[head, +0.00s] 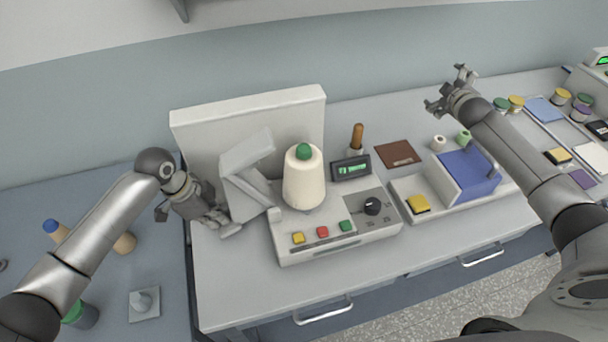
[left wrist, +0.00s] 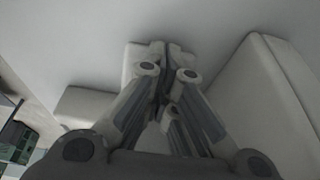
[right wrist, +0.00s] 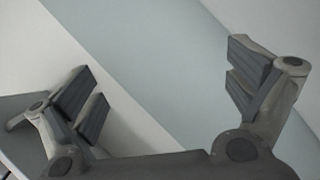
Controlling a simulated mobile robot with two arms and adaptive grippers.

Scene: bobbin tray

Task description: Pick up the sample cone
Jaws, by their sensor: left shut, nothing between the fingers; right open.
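The sample cone is a cream yarn cone (head: 304,180) with a green top, standing upright on the grey machine with coloured buttons (head: 330,244) in the head view. My left gripper (head: 232,228) is shut and empty, to the left of the cone and apart from it, beside the machine's grey angled arm. In the left wrist view its fingers (left wrist: 165,75) are closed together, and no cone shows there. My right gripper (head: 452,88) is open and empty, raised above the back right of the table. In the right wrist view its fingers (right wrist: 165,95) are wide apart, with only wall between them.
A white upright panel (head: 250,110) stands behind the machine. A grey angled arm (head: 246,165) rises between my left gripper and the cone. A small display (head: 350,168), a brown-handled tool (head: 357,136) and a blue box (head: 464,176) stand to the right. The table's front left is clear.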

